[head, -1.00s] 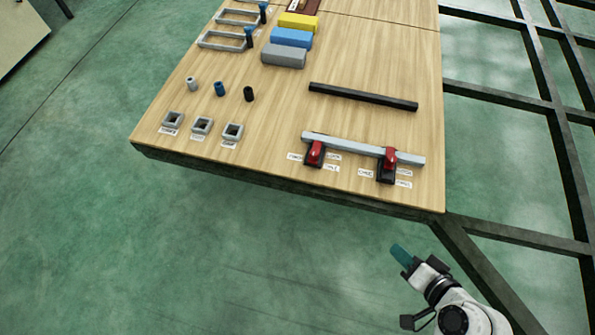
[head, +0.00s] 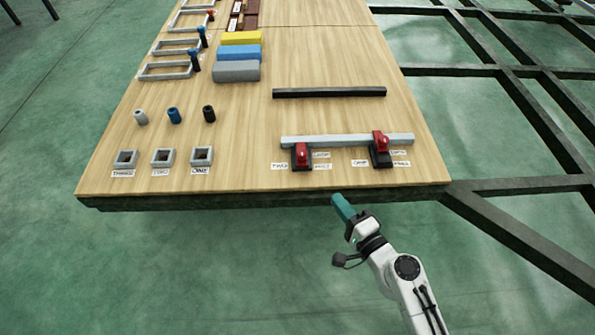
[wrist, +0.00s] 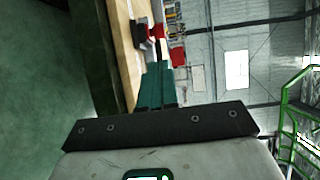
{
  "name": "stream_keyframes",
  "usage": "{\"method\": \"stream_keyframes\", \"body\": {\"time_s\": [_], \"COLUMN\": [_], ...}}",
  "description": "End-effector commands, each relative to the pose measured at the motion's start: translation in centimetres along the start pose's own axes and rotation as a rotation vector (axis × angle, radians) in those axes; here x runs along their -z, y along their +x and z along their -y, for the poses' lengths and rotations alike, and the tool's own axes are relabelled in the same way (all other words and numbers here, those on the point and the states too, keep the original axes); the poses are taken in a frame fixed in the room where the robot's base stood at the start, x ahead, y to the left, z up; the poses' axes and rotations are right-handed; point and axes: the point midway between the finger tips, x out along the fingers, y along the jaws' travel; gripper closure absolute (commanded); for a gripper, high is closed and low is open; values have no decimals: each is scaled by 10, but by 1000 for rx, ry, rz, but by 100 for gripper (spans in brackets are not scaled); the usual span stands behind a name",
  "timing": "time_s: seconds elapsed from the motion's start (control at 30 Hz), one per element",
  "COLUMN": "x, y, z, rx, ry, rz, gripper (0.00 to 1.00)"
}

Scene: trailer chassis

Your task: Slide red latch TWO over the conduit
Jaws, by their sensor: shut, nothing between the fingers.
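Two red latches on dark bases stand near the front edge of the wooden board, a left red latch (head: 301,151) and a right red latch (head: 381,142). A long light-grey bar, apparently the conduit (head: 345,141), runs along both bases. My gripper (head: 341,206), with teal fingers, is shut and empty, just off the board's front edge, apart from both latches and nearer the left one. In the wrist view the closed fingers (wrist: 157,84) point towards a red latch (wrist: 157,31) on a dark base.
The wooden board (head: 235,187) ends in a dark front edge. A black bar (head: 330,92) lies behind the conduit. Square sockets (head: 163,157), small cylinders (head: 173,115) and coloured blocks (head: 239,53) are to the left. Open dark chassis beams (head: 515,235) lie to the right.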

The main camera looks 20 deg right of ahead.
Motion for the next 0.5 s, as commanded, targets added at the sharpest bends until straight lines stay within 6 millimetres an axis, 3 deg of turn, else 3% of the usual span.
{"method": "stream_keyframes", "body": {"time_s": [0.33, 0.5], "x": [0, 0], "y": [3, 23], "z": [1, 2], "rx": [0, 2], "ry": [-1, -3], "rz": [2, 2], "gripper": [100, 100]}}
